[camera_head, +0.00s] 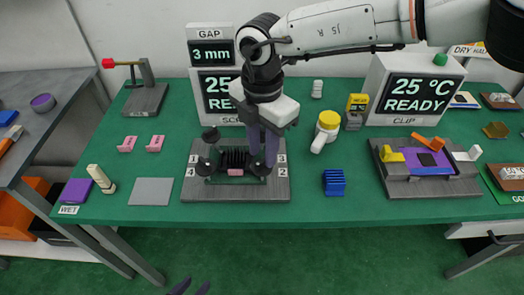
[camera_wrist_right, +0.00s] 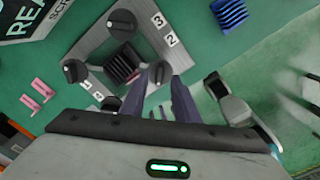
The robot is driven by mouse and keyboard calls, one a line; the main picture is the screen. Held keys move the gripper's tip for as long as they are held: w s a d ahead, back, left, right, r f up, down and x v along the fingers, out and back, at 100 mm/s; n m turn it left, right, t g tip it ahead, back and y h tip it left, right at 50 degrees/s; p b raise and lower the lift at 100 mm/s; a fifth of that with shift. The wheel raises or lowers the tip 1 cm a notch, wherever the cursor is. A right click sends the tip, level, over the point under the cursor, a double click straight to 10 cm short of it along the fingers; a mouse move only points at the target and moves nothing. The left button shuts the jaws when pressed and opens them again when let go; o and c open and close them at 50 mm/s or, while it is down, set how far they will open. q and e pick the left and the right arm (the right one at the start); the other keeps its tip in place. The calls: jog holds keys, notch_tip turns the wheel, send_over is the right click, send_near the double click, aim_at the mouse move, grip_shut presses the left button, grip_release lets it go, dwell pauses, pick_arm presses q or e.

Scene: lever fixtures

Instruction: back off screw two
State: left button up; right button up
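The grey screw fixture (camera_head: 235,191) has black knobs at its corners around a black ribbed block (camera_head: 234,158). My right gripper (camera_head: 263,160) points down at the near right knob (camera_head: 260,169), beside label 2. In the right wrist view its purple fingers (camera_wrist_right: 160,80) stand apart with this knob (camera_wrist_right: 159,72) between or just beyond their tips. I cannot tell whether they touch it. The far right knob (camera_wrist_right: 122,23) is clear.
A gap display reading 3 mm (camera_head: 211,53) stands behind the fixture, with another screen below. A clip fixture (camera_head: 430,187) stands farther right. A grey pad (camera_head: 151,191) lies left.

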jog(key=shift+f, duration=1.05)
jog(key=shift+c, duration=0.3)
grip_shut()
